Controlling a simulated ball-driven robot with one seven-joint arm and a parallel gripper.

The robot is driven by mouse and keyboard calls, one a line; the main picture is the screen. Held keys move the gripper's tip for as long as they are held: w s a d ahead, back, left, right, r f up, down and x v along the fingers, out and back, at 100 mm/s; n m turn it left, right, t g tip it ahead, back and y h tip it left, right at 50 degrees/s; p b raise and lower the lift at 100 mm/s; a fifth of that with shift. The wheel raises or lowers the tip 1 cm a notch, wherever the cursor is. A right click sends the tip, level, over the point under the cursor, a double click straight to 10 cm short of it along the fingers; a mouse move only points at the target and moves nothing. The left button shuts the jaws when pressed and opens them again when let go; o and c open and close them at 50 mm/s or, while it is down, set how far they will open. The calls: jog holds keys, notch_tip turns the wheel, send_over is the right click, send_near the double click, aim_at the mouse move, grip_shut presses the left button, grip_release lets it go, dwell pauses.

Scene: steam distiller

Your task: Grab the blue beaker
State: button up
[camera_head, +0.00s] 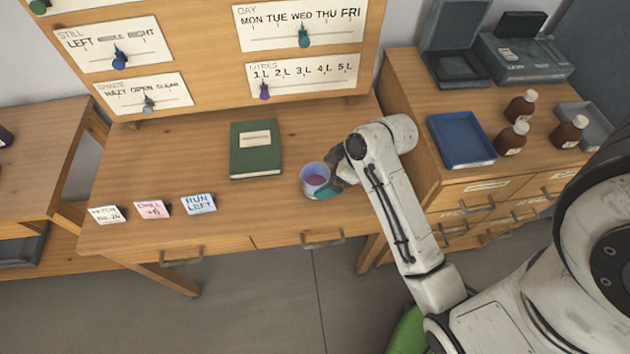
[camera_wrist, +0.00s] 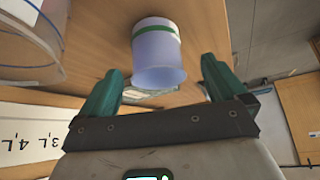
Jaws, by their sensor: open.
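The blue beaker (camera_head: 313,172), a pale blue cup with something purplish inside, stands near the front edge of the wooden desk. In the wrist view the beaker (camera_wrist: 158,58) shows a green band and lies in line with the gap between the fingertips. My gripper (camera_head: 330,181) is beside it, at its right in the head view. In the wrist view my gripper (camera_wrist: 163,72) has its two teal fingers spread, with the beaker not clamped. Whether a finger touches it, I cannot tell.
A green book (camera_head: 255,150) lies behind and left of the beaker. Cards, including a pink one (camera_head: 152,209), stand left on the desk. A blue tray (camera_head: 461,139) and brown bottles (camera_head: 512,138) are on the right cabinet. A large clear container (camera_wrist: 28,45) shows at left in the wrist view.

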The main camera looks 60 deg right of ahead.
aim_at(315, 177)
jog(key=w+f, duration=0.2)
jog(key=shift+w+a+f+p, duration=0.1)
jog(key=shift+w+f+p, duration=0.15)
jog(key=shift+w+p, duration=0.1)
jog(key=shift+w+a+f, duration=0.1)
jog(key=shift+w+f, duration=0.2)
jog(key=shift+f, duration=0.3)
jog(key=shift+c, duration=0.2)
jog(key=c, duration=1)
jog(key=shift+c, duration=0.4)
jog(key=shift+r, duration=0.15)
